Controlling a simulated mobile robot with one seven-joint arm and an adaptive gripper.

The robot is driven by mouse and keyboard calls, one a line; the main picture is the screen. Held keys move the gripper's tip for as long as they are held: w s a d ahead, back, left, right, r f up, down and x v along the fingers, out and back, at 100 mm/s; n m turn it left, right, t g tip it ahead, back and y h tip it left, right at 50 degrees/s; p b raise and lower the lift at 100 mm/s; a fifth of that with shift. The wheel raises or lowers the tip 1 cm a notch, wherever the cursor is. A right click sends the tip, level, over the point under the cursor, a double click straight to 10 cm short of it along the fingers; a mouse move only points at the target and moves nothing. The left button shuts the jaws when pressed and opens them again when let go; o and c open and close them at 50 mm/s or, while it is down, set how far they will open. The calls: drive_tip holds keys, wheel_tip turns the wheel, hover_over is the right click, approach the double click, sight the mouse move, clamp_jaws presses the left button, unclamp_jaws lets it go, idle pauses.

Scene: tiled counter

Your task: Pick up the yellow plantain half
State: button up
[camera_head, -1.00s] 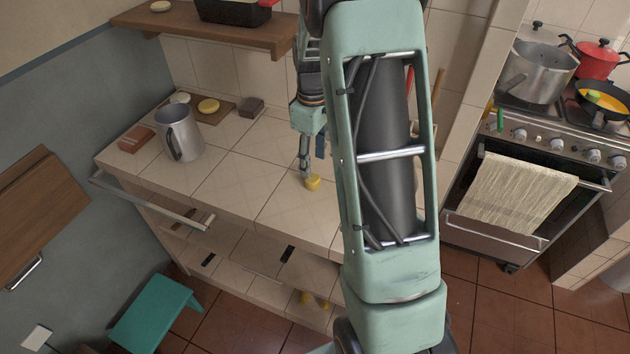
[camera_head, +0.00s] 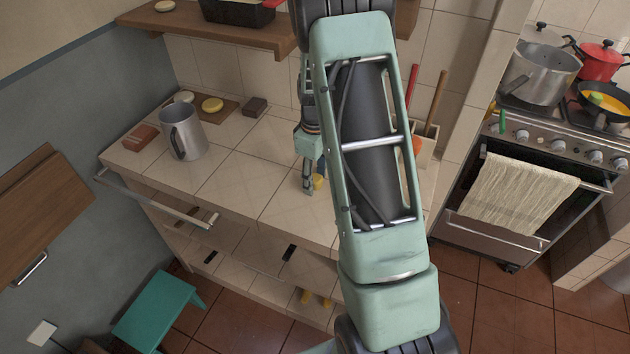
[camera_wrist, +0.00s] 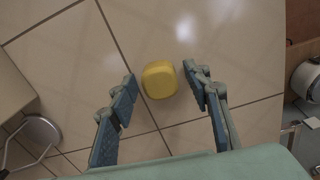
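The yellow plantain half (camera_head: 319,182) rests on the tiled counter (camera_head: 235,185), partly hidden by my gripper in the head view. In the wrist view the plantain half (camera_wrist: 159,80) is a short rounded yellow block on the tiles. My gripper (camera_head: 309,188) is low over the counter beside it. In the wrist view my gripper (camera_wrist: 160,85) is open, with one finger to the left of the plantain half and one to its right, the right one closer. Neither finger visibly grips it.
A metal mug (camera_head: 183,133) stands at the counter's left. A brown block (camera_head: 140,137), a board with a yellow round (camera_head: 212,104) and a dark block (camera_head: 254,107) are near the back. A utensil holder (camera_head: 425,145) is right of my arm. The counter's middle is clear.

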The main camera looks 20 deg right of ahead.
drive_tip(key=c, duration=1)
